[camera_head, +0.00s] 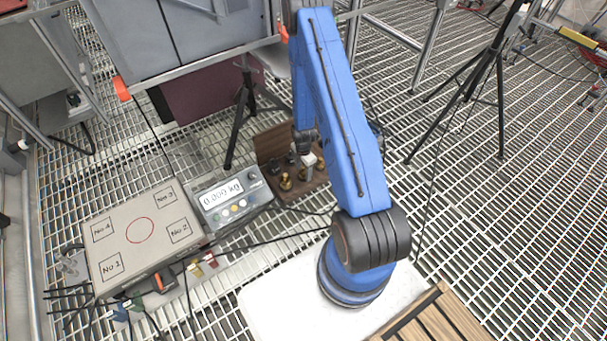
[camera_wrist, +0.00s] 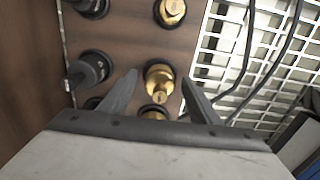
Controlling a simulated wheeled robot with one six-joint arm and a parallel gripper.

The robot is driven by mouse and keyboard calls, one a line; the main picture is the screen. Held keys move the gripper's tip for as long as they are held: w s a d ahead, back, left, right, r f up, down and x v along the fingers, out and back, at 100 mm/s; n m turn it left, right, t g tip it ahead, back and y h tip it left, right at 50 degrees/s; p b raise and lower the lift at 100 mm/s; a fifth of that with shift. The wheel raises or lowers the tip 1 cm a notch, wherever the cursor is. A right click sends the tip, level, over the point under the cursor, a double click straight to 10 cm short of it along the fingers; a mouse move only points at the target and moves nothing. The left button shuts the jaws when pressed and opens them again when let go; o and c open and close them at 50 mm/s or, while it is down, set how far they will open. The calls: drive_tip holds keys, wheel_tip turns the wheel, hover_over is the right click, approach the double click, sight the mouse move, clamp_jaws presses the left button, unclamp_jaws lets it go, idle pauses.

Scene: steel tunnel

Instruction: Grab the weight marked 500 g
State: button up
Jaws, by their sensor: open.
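Brass weights stand in a dark wooden holder. In the wrist view one brass weight (camera_wrist: 159,82) lies between the two fingers of my gripper (camera_wrist: 158,85), which is open, with a gap visible on its right side. A second brass weight (camera_wrist: 171,11) is at the top, and a third (camera_wrist: 153,112) is partly hidden below. The markings are too small to read, so I cannot tell which is 500 g. In the head view my gripper (camera_head: 309,163) is low over the holder (camera_head: 277,140), and a brass weight (camera_head: 286,182) shows to its left.
Dark weights or knobs (camera_wrist: 88,68) sit in the left row of the holder. A scale display (camera_head: 228,198) reads 0.000 kg, beside a grey platform (camera_head: 145,235) with a red circle. A tripod (camera_head: 240,115) stands behind the scale. Cables cross the grating.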

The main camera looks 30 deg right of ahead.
drive_tip(key=shift+f, duration=0.1)
drive_tip(key=shift+c, duration=0.4)
clamp_jaws()
